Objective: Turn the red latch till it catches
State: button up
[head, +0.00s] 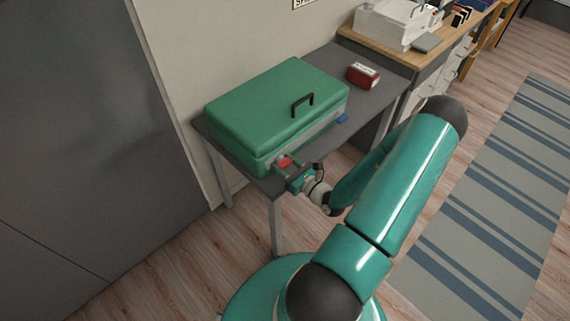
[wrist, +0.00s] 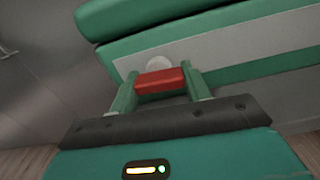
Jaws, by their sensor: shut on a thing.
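A green case (head: 270,108) with a dark handle on its lid lies on a small grey table. The red latch (head: 285,161) is on the case's front side, towards its left end. In the wrist view the red latch (wrist: 160,81) lies between my two green fingers, in front of a round pale piece on the grey band of the case. My gripper (head: 294,172) is at the case's front and is shut on the latch; in the wrist view my gripper (wrist: 160,92) holds it by its two ends. A blue latch (head: 341,118) is farther right on the same front side.
The grey table (head: 335,62) has a red box (head: 363,75) with a pale top behind the case. A wooden desk with a white machine (head: 391,24) stands beyond. A grey wall or door is at left. A striped rug (head: 500,190) lies on the floor at right.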

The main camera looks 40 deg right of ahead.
jog(key=m, duration=0.4)
jog(key=shift+m, duration=0.3)
jog(key=m, duration=0.4)
jog(key=shift+a+m, duration=0.1)
jog(key=shift+m, duration=0.2)
jog(key=m, duration=0.4)
jog(key=shift+r+m, duration=0.15)
jog(key=shift+m, duration=1.85)
jog(key=shift+o, duration=0.2)
jog(key=o, duration=1)
jog(key=shift+c, duration=0.2)
